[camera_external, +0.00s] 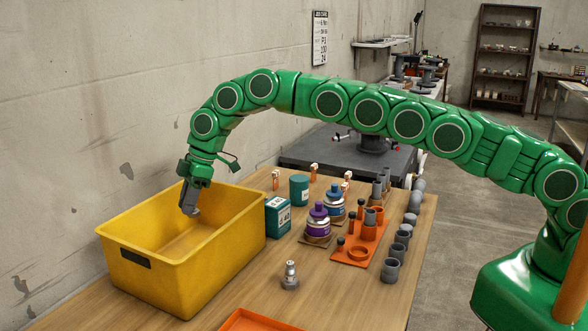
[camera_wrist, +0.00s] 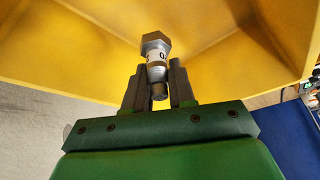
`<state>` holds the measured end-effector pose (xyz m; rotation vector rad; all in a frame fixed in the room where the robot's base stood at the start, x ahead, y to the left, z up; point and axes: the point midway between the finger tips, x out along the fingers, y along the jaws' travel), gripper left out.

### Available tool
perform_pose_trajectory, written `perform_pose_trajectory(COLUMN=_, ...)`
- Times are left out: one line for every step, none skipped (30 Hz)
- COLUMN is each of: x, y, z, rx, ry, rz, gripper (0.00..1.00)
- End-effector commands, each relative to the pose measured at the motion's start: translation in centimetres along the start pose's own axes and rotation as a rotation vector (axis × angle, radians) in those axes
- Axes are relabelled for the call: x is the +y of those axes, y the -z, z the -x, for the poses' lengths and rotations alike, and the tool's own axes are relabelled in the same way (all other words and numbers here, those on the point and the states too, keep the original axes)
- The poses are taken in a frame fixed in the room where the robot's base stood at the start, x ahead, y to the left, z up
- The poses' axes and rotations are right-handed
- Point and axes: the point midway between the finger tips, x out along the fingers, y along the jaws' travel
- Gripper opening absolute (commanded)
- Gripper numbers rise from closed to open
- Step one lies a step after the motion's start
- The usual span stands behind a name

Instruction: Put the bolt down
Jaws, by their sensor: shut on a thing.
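My gripper (camera_external: 190,200) reaches down over the open top of a yellow bin (camera_external: 140,285) on the wooden table. In the wrist view my gripper (camera_wrist: 158,88) is shut on a grey metal bolt (camera_wrist: 156,45) with a hexagonal head and a pale band marked with a character. The bolt's head points away from the wrist, towards the yellow bin wall (camera_wrist: 75,50). The part of the bin floor that shows in the external view looks empty.
A teal box (camera_external: 278,216) stands close to the bin's right side. A metal fitting (camera_external: 290,274) and an orange tray (camera_external: 252,322) are in front. Grey pipe pieces line the right edge.

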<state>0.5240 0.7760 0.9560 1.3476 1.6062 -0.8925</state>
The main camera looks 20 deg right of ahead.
Motion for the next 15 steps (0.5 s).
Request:
perform_pose_trajectory(x=-0.1, y=-0.3, z=-0.7, rx=-0.002, ry=0.003, rz=0.000, gripper=0.00)
perform_pose_trajectory(x=-0.1, y=-0.5, z=-1.1, rx=-0.003, ry=0.003, rz=-0.001, gripper=0.00)
perform_pose_trajectory(x=0.0, y=-0.7, z=-1.5, rx=-0.002, ry=0.003, rz=-0.002, gripper=0.00)
perform_pose_trajectory(x=0.0, y=-0.8, z=-1.7, rx=-0.001, ry=0.002, rz=-0.002, gripper=0.00)
perform_pose_trajectory(x=0.1, y=-0.9, z=-1.9, rx=-0.001, ry=0.001, rz=-0.002, gripper=0.00)
perform_pose_trajectory(x=0.1, y=-1.0, z=-2.1, rx=0.000, ry=0.000, rz=-0.002, gripper=0.00)
perform_pose_trajectory(x=0.1, y=-1.0, z=-2.3, rx=0.001, ry=0.000, rz=-0.001, gripper=0.00)
perform_pose_trajectory(x=0.1, y=-1.1, z=-2.5, rx=0.001, ry=-0.001, rz=-0.001, gripper=0.00)
perform_pose_trajectory(x=0.1, y=-1.2, z=-2.9, rx=0.001, ry=0.000, rz=0.000, gripper=0.00)
perform_pose_trajectory(x=0.1, y=-1.4, z=-3.2, rx=0.001, ry=0.000, rz=0.000, gripper=0.00)
perform_pose_trajectory(x=0.1, y=-1.5, z=-3.5, rx=0.001, ry=0.000, rz=0.000, gripper=0.00)
perform_pose_trajectory(x=0.0, y=-1.8, z=-4.0, rx=-0.001, ry=0.001, rz=0.000, gripper=0.00)
perform_pose_trajectory(x=0.0, y=-2.0, z=-4.5, rx=-0.002, ry=0.003, rz=-0.001, gripper=0.00)
perform_pose_trajectory(x=-0.1, y=-2.2, z=-5.0, rx=-0.003, ry=0.004, rz=-0.002, gripper=0.00)
perform_pose_trajectory(x=-0.1, y=-2.5, z=-5.7, rx=-0.004, ry=0.005, rz=-0.002, gripper=0.00)
